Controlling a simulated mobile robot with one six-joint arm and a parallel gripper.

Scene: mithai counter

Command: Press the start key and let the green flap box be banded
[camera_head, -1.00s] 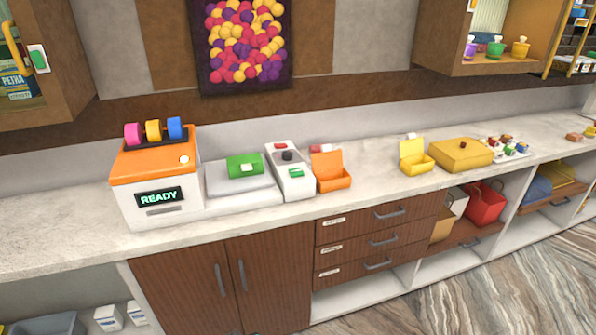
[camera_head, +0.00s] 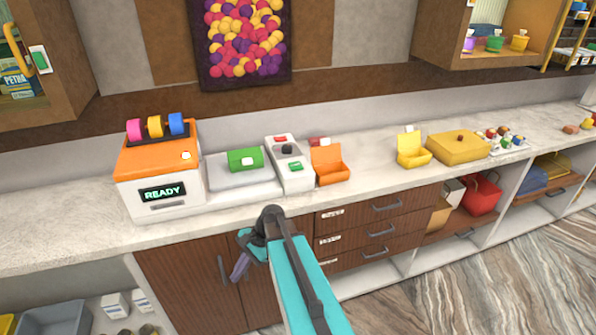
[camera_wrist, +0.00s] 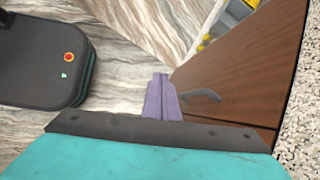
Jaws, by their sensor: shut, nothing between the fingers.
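The green flap box (camera_head: 238,158) sits closed, with a pale patch on its front, on the grey plate (camera_head: 225,179) beside the banding machine (camera_head: 135,199). Right of the plate, a white control panel carries a green key (camera_head: 296,167), a dark knob (camera_head: 287,150) and a red key (camera_head: 280,139). I cannot read which is the start key. My gripper (camera_head: 238,272) is shut and empty, low in front of the cabinet doors, apart from the counter; its purple fingers show in the wrist view (camera_wrist: 161,83).
Open orange (camera_head: 331,173) and yellow (camera_head: 414,157) flap boxes stand along the counter, with a closed yellow box (camera_head: 457,151) further right. The counter's front edge lies between my gripper and the panel. A cabinet handle (camera_wrist: 203,97) is close beside the fingers.

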